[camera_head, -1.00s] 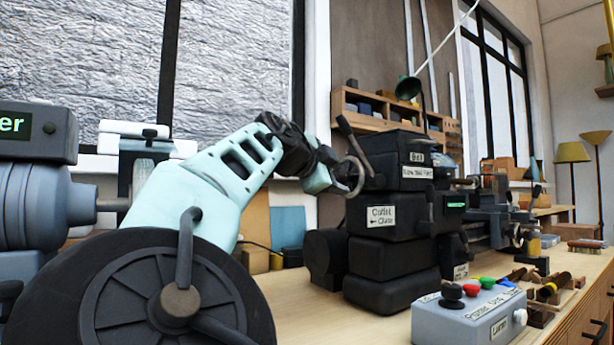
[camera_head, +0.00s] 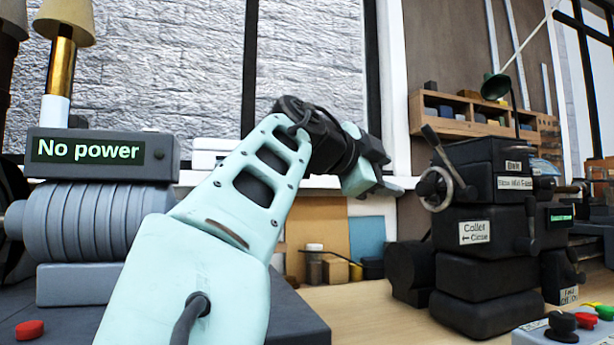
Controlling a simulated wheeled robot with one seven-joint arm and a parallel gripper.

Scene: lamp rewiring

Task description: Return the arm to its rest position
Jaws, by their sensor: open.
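My pale teal arm rises from the bottom of the head view and bends over to the right. My gripper (camera_head: 378,186) is at its end, in front of the wall and window ledge, to the left of the black lathe headstock. Its jaws are open and I see nothing between them. It is apart from the headstock's handwheel.
A grey device with a "No power" display (camera_head: 88,151) stands at left, with a lamp (camera_head: 62,45) behind it. The black lathe headstock (camera_head: 490,235) stands at right. A grey button box (camera_head: 545,336) is at lower right. Bare bench (camera_head: 365,315) lies between.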

